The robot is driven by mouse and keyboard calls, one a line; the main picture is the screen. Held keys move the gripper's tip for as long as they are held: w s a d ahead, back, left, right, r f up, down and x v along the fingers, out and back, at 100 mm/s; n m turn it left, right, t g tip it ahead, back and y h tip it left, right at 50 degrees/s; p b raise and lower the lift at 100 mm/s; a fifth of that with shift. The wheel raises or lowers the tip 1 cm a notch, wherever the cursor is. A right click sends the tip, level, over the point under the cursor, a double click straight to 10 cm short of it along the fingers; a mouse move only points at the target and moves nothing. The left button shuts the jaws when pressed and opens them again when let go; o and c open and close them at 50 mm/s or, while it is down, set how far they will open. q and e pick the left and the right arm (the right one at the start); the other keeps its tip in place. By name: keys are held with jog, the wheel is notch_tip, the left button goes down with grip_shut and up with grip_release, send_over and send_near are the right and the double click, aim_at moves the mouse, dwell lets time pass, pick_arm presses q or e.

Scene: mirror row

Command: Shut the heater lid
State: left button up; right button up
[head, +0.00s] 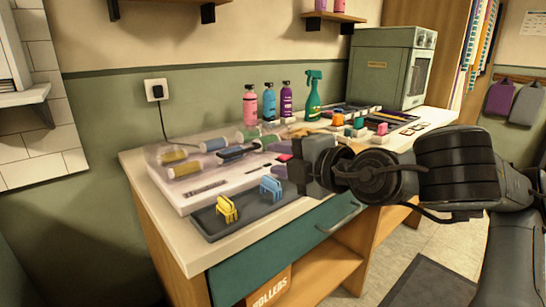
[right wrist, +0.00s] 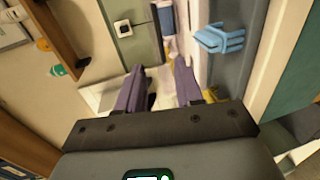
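The roller heater (head: 185,208) is a white box near the left end of the counter. Its clear lid (head: 158,172) shows along the left and back of the box, with yellow, blue and green rollers seen in or through it. Its exact angle is hard to tell. My right gripper (head: 285,172) is over the right part of the heater, pointing left. In the right wrist view, its two fingers (right wrist: 158,88) are apart with nothing clearly held between them. A blue roller (right wrist: 166,17) lies beyond them. My left gripper is not in view.
A grey tray (head: 208,224) in front of the heater holds a yellow clip (head: 227,209) and a blue clip (head: 270,188). Pink, blue and purple bottles and a green spray bottle (head: 313,95) stand behind. A green cabinet (head: 385,68) stands at the counter's far right.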

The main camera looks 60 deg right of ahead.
jog(key=shift+r, duration=0.2)
jog(key=c, duration=0.4)
jog(key=w+d+r+m+g+p, duration=0.1)
jog(key=r+p, duration=0.1)
jog(key=p, duration=0.2)
jog(key=w+d+r+m+p, duration=0.1)
jog(key=w+r+m+p, duration=0.1)
jog(key=p, duration=0.3)
jog(key=w+d+r+m+g+y+p, duration=0.1)
jog(key=d+r+p, duration=0.1)
jog(key=p, duration=0.3)
jog(key=shift+w+r+m+g, duration=0.25)
jog(key=shift+r+m+g, duration=0.05)
jog(key=shift+r, duration=0.5)
grip_shut()
jog(key=w+d+r+m+g+y+p, duration=0.25)
jog(key=w+r+m+p, duration=0.2)
jog(key=p, duration=1.05)
jog(key=m+g+y+p, duration=0.2)
jog(key=m+g+p, duration=0.65)
jog(key=p, duration=2.05)
send_over(244, 150)
jog(key=f, duration=0.9)
jog(key=shift+s+a+f, duration=0.1)
jog(key=shift+s+f, duration=0.1)
jog(key=shift+f, duration=0.2)
jog(key=shift+w+f, duration=0.1)
jog(key=shift+f, duration=0.8)
